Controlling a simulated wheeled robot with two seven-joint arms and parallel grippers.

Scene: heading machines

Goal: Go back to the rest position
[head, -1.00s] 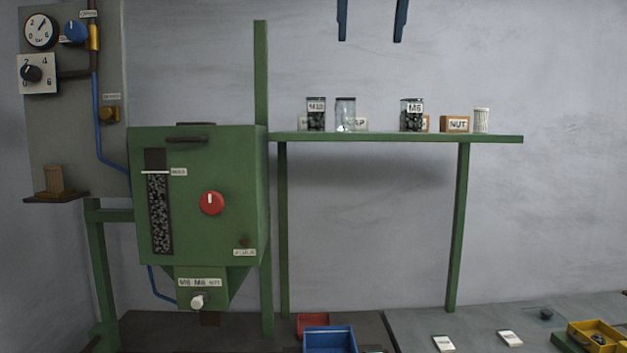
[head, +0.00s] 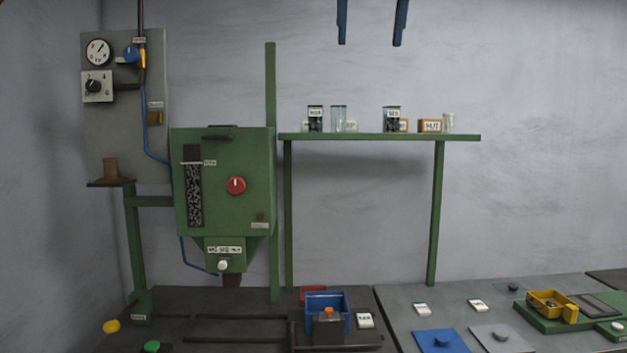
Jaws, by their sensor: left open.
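My left gripper (head: 370,43) shows only as two blue fingers hanging down from the top edge of the head view. The fingers are well apart, with only bare wall seen between them, so it is open and empty. Its wrist and arm are out of the picture. The fingers appear above the green shelf (head: 460,137) and touch nothing. My right gripper is not in view.
A green hopper machine (head: 222,215) with a red knob stands left of the shelf, beside a gauge panel (head: 125,150). Jars and boxes stand on the shelf. A blue bin (head: 327,299), a yellow bin (head: 546,305) and a blue mat (head: 440,342) lie on the benches below.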

